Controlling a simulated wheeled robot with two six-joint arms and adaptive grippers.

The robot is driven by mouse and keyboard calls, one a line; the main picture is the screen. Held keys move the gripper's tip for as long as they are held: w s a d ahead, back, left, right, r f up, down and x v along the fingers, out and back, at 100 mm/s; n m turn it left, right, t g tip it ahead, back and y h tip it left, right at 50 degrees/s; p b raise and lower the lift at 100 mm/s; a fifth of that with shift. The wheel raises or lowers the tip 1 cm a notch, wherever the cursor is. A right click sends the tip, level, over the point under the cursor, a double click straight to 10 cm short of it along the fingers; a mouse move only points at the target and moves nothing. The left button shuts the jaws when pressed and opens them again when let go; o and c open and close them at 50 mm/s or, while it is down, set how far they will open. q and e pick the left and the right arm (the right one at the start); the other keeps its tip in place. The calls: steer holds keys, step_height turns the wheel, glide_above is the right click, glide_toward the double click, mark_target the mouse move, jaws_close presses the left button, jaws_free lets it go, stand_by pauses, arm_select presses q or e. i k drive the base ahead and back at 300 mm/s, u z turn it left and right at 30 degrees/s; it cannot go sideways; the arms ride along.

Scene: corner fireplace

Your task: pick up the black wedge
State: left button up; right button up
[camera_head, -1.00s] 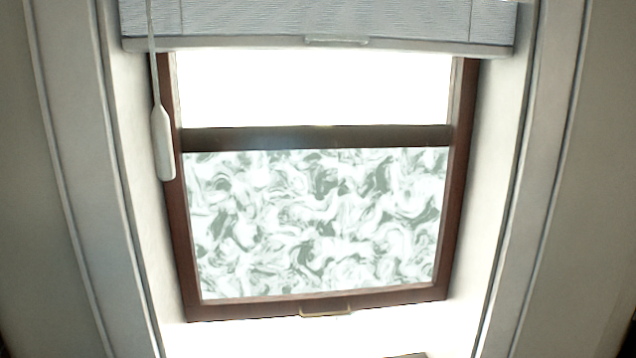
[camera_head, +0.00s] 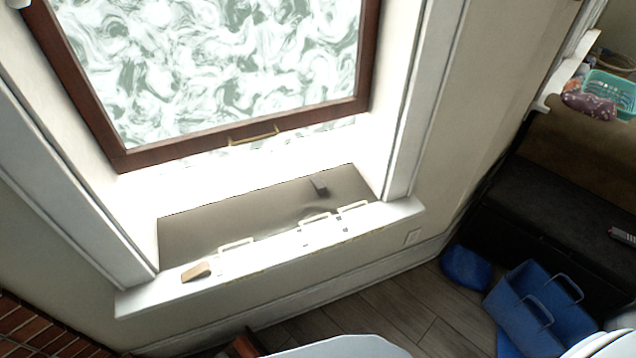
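A small dark object (camera_head: 318,186), which looks like the black wedge, lies on the shaded grey part of the window sill, right of the sill's middle. It is small and its exact shape is hard to tell. A tan wedge-shaped block (camera_head: 196,271) lies near the left front of the white sill (camera_head: 270,256). Neither of my grippers is in view, and nothing is seen touching either object.
White handle-like loops (camera_head: 316,218) stand along the sill's front. The window frame (camera_head: 240,138) rises behind. At right are a blue bag (camera_head: 540,310), a dark bench (camera_head: 560,215) and a teal basket (camera_head: 610,90). Wood floor shows below the sill.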

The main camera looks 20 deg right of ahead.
mark_target(319, 187)
steer(key=k, duration=0.5)
steer(key=z, duration=0.95)
steer(key=i, duration=1)
steer(key=u, duration=1.95)
